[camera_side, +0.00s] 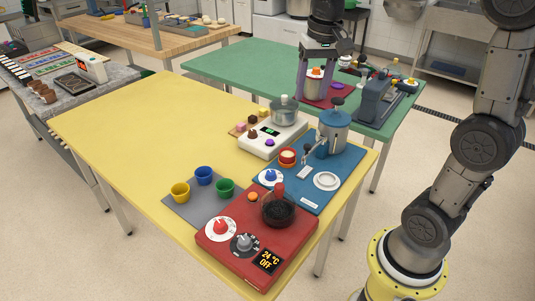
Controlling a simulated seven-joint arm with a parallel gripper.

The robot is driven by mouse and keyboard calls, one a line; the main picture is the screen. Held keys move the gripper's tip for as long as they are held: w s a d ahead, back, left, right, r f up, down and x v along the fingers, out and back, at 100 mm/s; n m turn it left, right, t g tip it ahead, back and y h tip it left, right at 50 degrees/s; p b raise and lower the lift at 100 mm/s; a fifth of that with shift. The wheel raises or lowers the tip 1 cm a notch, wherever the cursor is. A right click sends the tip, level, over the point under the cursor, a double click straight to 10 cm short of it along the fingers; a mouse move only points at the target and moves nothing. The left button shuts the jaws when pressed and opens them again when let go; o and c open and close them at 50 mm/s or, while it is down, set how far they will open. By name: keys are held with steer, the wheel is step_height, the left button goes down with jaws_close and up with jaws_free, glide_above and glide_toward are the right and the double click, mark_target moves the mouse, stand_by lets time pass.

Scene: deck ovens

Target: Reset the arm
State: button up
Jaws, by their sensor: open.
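My arm rises from its yellow base at the right edge and passes out of the top of the view. My gripper (320,84) comes down into the top middle, pointing downward, with its fingers apart. A red mat (312,101) on the green table (225,66) and a small white-and-orange item show behind and between the fingers. I see nothing held. How far the fingers are from these things in depth I cannot tell.
The yellow table (130,122) in front carries a red hotplate (238,267) reading 24 °C OFF, a blue mat (311,197) with a blue pot (331,135), a white scale (262,148), and three cups on a grey mat (196,212). Its left part is clear.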

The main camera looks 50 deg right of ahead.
steer(key=s+a+r+n+t, duration=0.1)
steer(key=s+a+n+t, duration=0.25)
steer(key=s+a, duration=0.6)
steer(key=s+f+n, duration=0.4)
steer(key=s+f, duration=0.1)
steer(key=s, duration=0.1)
steer(key=shift+s+d+f+t, duration=0.15)
steer(key=shift+s+f+t, duration=0.2)
